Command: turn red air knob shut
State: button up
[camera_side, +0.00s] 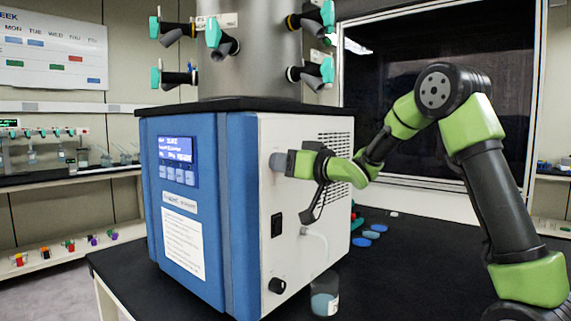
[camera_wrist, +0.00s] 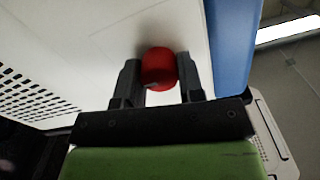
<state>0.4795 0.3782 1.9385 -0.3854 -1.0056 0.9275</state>
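The red air knob (camera_wrist: 159,69) sticks out from the white side panel (camera_wrist: 100,50) of the freeze dryer. In the wrist view my gripper (camera_wrist: 158,76) has one dark finger on each side of the knob, with no clear gap to it. In the side view my gripper (camera_side: 291,163) is at the upper part of the white panel, coming from the right.
The freeze dryer (camera_side: 230,200) has a blue front with a display (camera_side: 175,149). A beaker (camera_side: 324,296) and blue discs (camera_side: 371,235) are on the black bench.

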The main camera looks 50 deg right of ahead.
jog(key=shift+n, duration=0.4)
jog(key=n, duration=0.3)
jog(key=shift+a+n, duration=0.1)
jog(key=shift+n, duration=0.3)
jog(key=n, duration=0.9)
jog(key=shift+a, duration=0.1)
jog(key=n, duration=0.4)
jog(key=shift+f, duration=0.1)
jog(key=shift+n, duration=0.3)
jog(key=o, duration=0.9)
